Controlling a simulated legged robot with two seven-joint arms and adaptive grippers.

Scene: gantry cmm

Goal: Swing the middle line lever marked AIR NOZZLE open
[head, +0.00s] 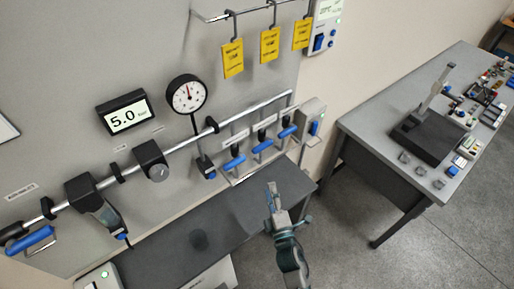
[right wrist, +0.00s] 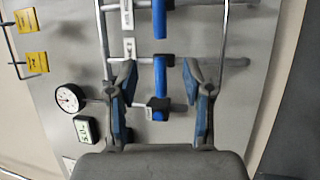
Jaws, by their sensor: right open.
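Three blue-handled line levers hang in a row from the wall pipe in the head view. The middle lever (head: 262,146) sits between the left lever (head: 234,162) and the right lever (head: 288,131). The small labels above them are too small to read. My right gripper (head: 272,187) is below the row, in front of the wall. In the right wrist view its open fingers (right wrist: 158,76) frame a blue handle (right wrist: 160,73), with gaps on both sides. Another blue handle (right wrist: 159,20) shows above it; I cannot tell which lever each is. My left gripper is not in view.
A round gauge (head: 187,94) and a display reading 5.0 (head: 127,113) are left of the levers. Yellow tags (head: 270,45) hang above. A dark bench top (head: 160,235) lies below. A grey table (head: 375,115) with equipment stands at the right, with open floor before it.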

